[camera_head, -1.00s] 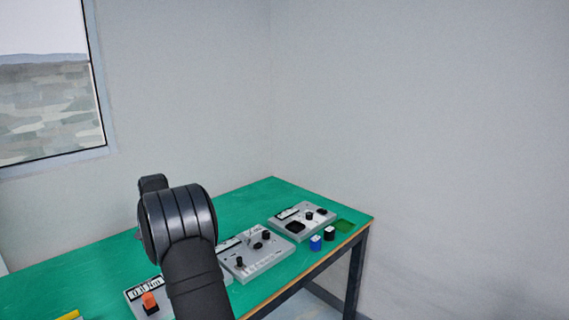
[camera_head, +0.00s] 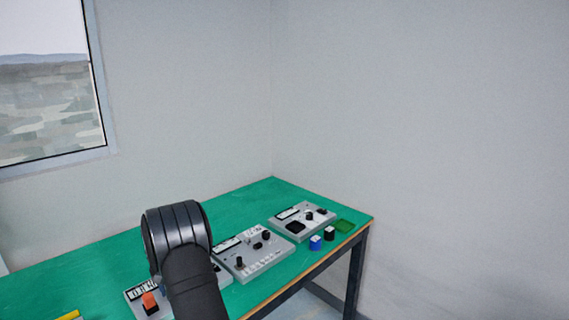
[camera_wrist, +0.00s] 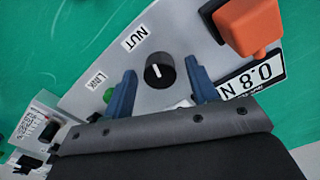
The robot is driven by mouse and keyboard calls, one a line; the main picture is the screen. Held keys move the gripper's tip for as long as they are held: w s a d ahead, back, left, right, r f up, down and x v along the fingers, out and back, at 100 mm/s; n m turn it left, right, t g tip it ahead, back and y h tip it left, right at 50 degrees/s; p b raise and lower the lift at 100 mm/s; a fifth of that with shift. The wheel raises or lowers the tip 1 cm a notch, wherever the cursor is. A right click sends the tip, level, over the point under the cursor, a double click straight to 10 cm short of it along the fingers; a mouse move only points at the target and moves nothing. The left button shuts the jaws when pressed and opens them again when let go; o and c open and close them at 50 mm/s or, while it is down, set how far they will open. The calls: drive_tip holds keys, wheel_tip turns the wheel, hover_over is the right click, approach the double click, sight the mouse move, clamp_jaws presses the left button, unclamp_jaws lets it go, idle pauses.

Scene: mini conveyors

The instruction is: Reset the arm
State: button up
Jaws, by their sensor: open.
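My gripper (camera_wrist: 163,95) shows in the wrist view with its two blue fingers apart. A black knob (camera_wrist: 160,70) with a white mark shows between and just beyond the fingertips. The knob sits on a grey panel (camera_wrist: 188,38) labelled NUT and LINK; I cannot tell whether the fingers touch it. In the head view my dark arm stands in front of the table and hides the gripper and part of this panel.
An orange block (camera_wrist: 248,25) and a display reading 0.8 N stand on the panel. Two more grey panels (camera_head: 262,262) (camera_head: 285,228) lie along the green table (camera_head: 235,205). Blue (camera_head: 315,243) and black (camera_head: 329,234) pieces stand near its front edge. The table's back is clear.

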drive_tip(key=n, duration=0.5)
drive_tip(key=shift+r, duration=0.4)
wheel_tip(320, 180, up, 10)
drive_tip(key=shift+r, duration=0.15)
wheel_tip(320, 180, down, 11)
drive_tip(key=shift+r, duration=0.1)
drive_tip(key=m, duration=0.4)
drive_tip(key=shift+m, duration=0.4)
idle(0.7)
